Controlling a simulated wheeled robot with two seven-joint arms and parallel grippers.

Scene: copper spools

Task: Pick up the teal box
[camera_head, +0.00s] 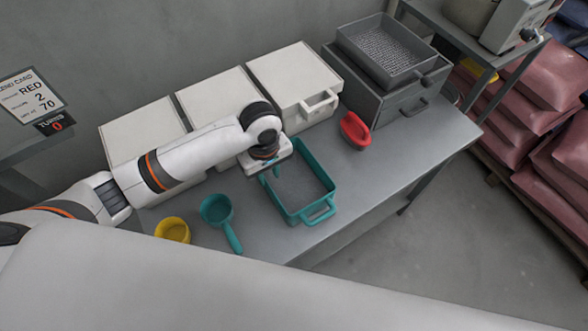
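The teal box (320,166) is an open-topped tray with a loop handle at its front. It stands on the grey table (370,192), right of the middle of the head view, and its inside looks grey. My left gripper (269,174) points down at the box's back left rim. Its fingers are small and partly hidden by the gripper body, so I cannot tell whether they are open, shut or touching the rim. My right gripper is not in view.
A teal scoop (216,210) and a yellow bowl (173,230) lie left of the box. A red scoop (354,130) lies to its right. White bins (292,75) and a grey bin with a tray (388,52) line the back. Bare tabletop lies right of the box.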

